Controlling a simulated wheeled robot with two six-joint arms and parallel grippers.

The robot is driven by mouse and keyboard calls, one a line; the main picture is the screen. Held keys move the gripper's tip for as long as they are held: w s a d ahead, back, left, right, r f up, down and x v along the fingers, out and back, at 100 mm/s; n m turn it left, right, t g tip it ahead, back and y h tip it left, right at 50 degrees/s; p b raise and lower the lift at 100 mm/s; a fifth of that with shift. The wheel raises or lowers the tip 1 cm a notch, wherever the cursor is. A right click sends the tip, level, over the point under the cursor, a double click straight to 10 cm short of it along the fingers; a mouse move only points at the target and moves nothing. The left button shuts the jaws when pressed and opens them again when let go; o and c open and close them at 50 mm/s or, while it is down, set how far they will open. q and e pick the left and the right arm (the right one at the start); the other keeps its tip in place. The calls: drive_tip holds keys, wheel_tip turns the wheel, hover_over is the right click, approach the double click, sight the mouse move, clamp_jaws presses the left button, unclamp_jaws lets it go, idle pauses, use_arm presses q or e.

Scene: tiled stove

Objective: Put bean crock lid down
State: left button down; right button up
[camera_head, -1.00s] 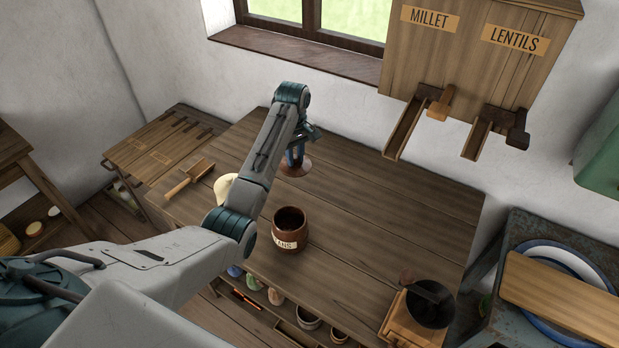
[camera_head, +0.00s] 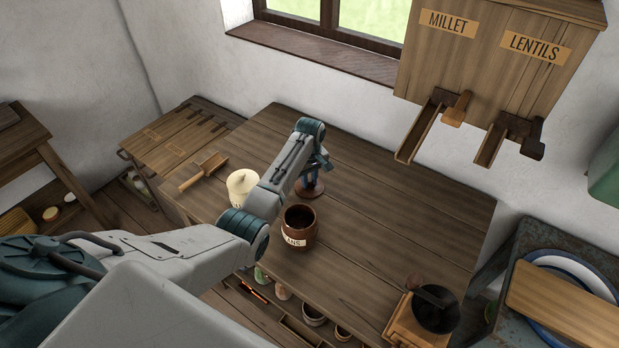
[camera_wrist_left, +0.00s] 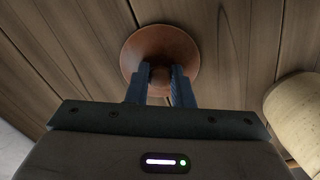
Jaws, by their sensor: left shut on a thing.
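The bean crock lid (camera_head: 311,188) is a round reddish-brown disc with a knob, low over the wooden table. My left gripper (camera_head: 314,178) is shut on its knob from above. In the left wrist view the lid (camera_wrist_left: 160,48) lies flat between the fingers (camera_wrist_left: 160,82), with table planks around it. I cannot tell whether it touches the table. The bean crock (camera_head: 299,229) stands open on the table in front of the lid, its label partly visible. My right gripper is not in view.
A cream lidded pot (camera_head: 242,184) stands left of the crock, partly behind my arm. A wooden scoop (camera_head: 203,172) lies at the table's left. A grinder (camera_head: 428,314) stands at the front right corner. The table's (camera_head: 400,215) right and back parts are clear.

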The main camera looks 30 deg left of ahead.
sight(310, 180)
use_arm(q)
drive_tip(key=shift+f, duration=0.15)
drive_tip(key=c, duration=1.3)
unclamp_jaws()
drive_tip(key=shift+r, duration=0.3)
wheel_tip(310, 180, up, 12)
drive_tip(key=b, duration=0.3)
drive_tip(key=shift+f, duration=0.1)
